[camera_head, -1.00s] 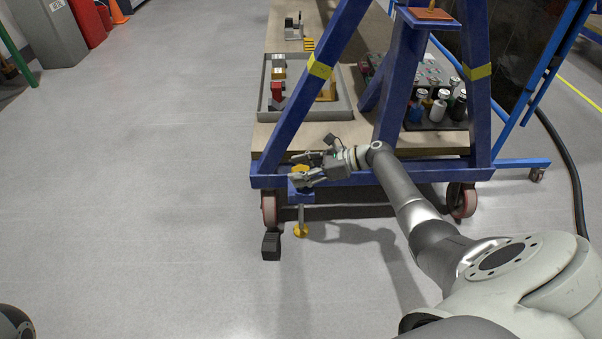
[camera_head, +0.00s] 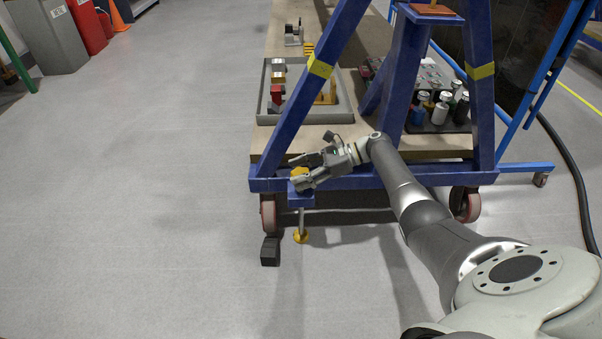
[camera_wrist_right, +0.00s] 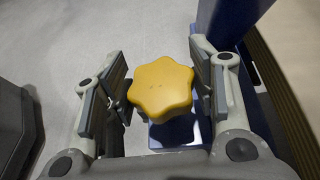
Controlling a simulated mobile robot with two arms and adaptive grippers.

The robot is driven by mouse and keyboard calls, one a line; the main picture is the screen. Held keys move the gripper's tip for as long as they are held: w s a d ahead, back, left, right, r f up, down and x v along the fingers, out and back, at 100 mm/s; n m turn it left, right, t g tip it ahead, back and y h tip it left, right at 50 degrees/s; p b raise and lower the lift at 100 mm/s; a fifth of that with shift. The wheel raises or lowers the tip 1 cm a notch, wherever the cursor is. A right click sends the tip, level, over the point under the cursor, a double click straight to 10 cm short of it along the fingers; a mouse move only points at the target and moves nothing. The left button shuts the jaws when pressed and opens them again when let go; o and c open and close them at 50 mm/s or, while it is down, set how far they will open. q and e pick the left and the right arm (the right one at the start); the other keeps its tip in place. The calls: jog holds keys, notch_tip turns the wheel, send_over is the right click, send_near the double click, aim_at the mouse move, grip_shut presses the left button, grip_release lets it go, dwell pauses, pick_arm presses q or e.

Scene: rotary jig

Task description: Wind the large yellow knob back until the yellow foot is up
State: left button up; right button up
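The large yellow knob (camera_head: 299,173) sits on top of a blue bracket at the near left corner of the blue frame. It is a lobed star shape in the right wrist view (camera_wrist_right: 161,88). Below the bracket, a thin grey rod runs down to the yellow foot (camera_head: 301,237), near the floor; I cannot tell whether it touches. My right gripper (camera_head: 303,171) is at the knob, with one finger on each side. In the right wrist view the fingers (camera_wrist_right: 162,90) are apart, with narrow gaps beside the knob. My left gripper is out of view.
The blue frame (camera_head: 345,182) stands on castors (camera_head: 269,213). A black block (camera_head: 270,251) lies on the floor left of the foot. A grey tray (camera_head: 263,93) and several bottles (camera_head: 440,108) sit on the wooden deck. Floor to the left is clear.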

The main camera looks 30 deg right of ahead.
jog(key=o, duration=0.4)
jog(key=shift+f, duration=0.1)
jog(key=shift+o, duration=0.2)
